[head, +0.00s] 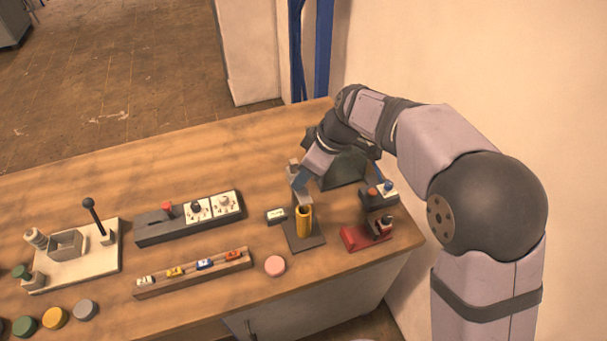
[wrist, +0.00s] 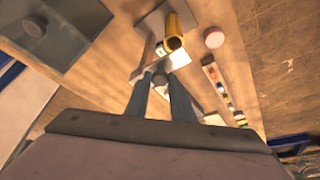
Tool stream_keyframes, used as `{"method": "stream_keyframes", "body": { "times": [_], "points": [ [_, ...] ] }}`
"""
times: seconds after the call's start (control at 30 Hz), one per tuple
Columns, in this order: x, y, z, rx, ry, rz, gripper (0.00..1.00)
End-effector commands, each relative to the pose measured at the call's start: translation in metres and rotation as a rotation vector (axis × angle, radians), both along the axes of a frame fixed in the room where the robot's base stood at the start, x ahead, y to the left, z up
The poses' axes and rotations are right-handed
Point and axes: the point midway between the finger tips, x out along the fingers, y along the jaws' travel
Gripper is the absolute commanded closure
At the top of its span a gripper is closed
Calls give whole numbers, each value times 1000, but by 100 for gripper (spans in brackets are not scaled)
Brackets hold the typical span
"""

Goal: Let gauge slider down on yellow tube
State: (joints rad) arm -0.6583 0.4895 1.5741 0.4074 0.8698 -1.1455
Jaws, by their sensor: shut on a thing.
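The yellow tube (head: 304,221) stands upright on a dark square base (head: 307,243); its open end also shows in the wrist view (wrist: 174,42). A thin grey upright part of the gauge (wrist: 147,52) rises beside the tube. My gripper (head: 299,185) is behind and above the tube, by the upper part of the gauge. In the wrist view its two blue-grey fingers (wrist: 163,78) close on the gauge slider, which is small and mostly hidden between them. I cannot tell the exact gap between slider and tube.
A small block with a white label (head: 276,215) lies left of the base. A pink disc (head: 275,265) is in front left. A red fixture (head: 366,236) and a dark switch box (head: 379,195) stand right. A rack of toy cars (head: 193,272) is further left.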

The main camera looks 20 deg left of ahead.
Motion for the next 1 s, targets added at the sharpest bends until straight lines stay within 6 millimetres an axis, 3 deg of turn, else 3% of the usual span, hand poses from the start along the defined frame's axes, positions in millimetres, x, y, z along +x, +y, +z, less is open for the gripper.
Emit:
{"method": "stream_keyframes", "body": {
  "times": [0.33,0.77,0.8,0.83,0.87,1.0],
  "points": [
    [-1,-1,-49,-3,3,0,91],
    [-1,-1,-52,-4,3,0,91],
    [-1,-1,-52,-4,3,0,71],
    [-1,-1,-52,-4,3,0,64],
    [-1,-1,-52,-3,3,0,60],
    [0,-1,-51,-3,2,0,60]
  ]
}}
